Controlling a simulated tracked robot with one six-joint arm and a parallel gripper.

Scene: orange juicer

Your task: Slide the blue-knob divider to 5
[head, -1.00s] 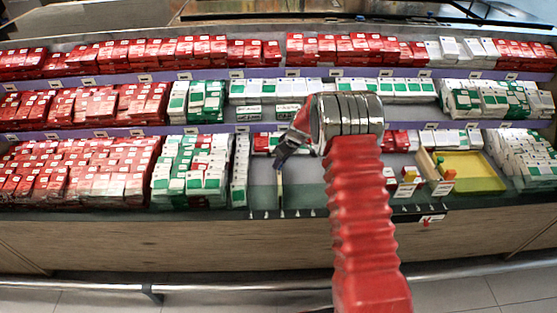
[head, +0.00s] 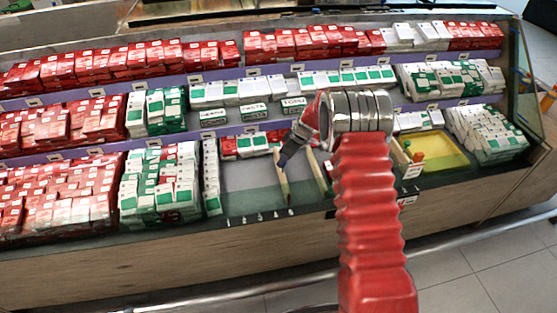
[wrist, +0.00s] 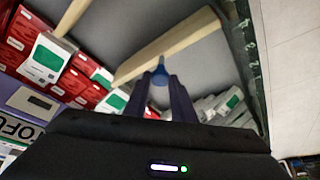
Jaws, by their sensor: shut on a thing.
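The blue knob (wrist: 160,72) sits on a pale wooden divider (wrist: 178,46) and shows between my gripper's dark fingers (wrist: 160,88) in the wrist view. My gripper is shut on the knob. In the head view my gripper (head: 284,160) is at the top of this divider (head: 283,186), hiding the knob there. The divider stands in the lower shelf's bare grey section. Its front end is at about the rightmost of several visible white marks (head: 260,215) on the front edge. The marks are too small to read in the head view.
Another wooden divider (head: 317,172) stands just right, partly behind my arm. Green-white boxes (head: 211,176) border the bare section on the left, and red and white boxes (head: 245,144) stand behind. A yellow tray (head: 441,152) lies further right.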

